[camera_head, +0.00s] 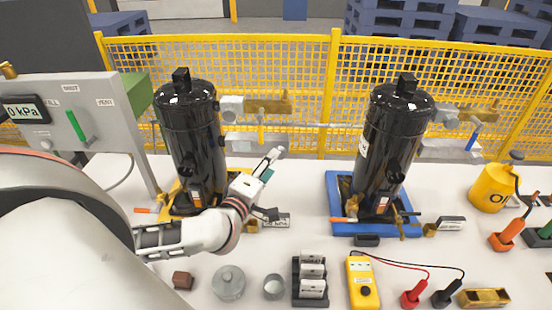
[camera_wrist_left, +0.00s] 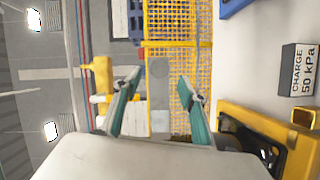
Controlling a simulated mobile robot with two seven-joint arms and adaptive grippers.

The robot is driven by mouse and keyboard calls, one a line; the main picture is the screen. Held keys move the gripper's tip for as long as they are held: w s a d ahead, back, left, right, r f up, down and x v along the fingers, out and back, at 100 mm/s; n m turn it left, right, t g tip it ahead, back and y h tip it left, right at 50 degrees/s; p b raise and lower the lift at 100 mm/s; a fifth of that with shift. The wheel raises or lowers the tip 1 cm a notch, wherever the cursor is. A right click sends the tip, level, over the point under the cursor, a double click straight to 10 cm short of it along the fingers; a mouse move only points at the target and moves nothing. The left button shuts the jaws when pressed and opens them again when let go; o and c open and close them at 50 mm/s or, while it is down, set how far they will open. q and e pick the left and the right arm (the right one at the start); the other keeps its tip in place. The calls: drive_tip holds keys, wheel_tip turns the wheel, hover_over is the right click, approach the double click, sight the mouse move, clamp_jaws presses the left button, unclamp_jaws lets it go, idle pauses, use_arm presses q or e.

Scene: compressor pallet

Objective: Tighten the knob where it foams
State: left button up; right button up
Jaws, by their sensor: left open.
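Two black compressors stand upright, the left one (camera_head: 193,135) on a yellow base (camera_head: 176,190) and the right one (camera_head: 391,145) on a blue base (camera_head: 335,200). Grey and brass fittings (camera_head: 270,106) show right of the left compressor, and similar fittings (camera_head: 460,108) show beside the right one. I see no foam on any knob. My left gripper (camera_head: 267,186) is open and empty, in front and to the right of the left compressor's lower part. In the left wrist view its teal-padded fingers (camera_wrist_left: 158,88) are apart, with yellow fencing behind. My right gripper is out of view.
A panel (camera_head: 75,105) with a kPa display and green lever stands at left. A yellow meter (camera_head: 361,282), metal cans (camera_head: 228,283), a block rack (camera_head: 310,280) and a yellow pot (camera_head: 492,187) occupy the table. A "CHARGE 50 kPa" block (camera_wrist_left: 299,70) shows in the wrist view.

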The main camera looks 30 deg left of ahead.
use_arm(q)
drive_tip(key=s+d, duration=0.1)
drive_tip(key=s, duration=0.5)
drive_tip(key=shift+s+r, duration=0.2)
drive_tip(key=shift+r, duration=0.05)
idle(0.3)
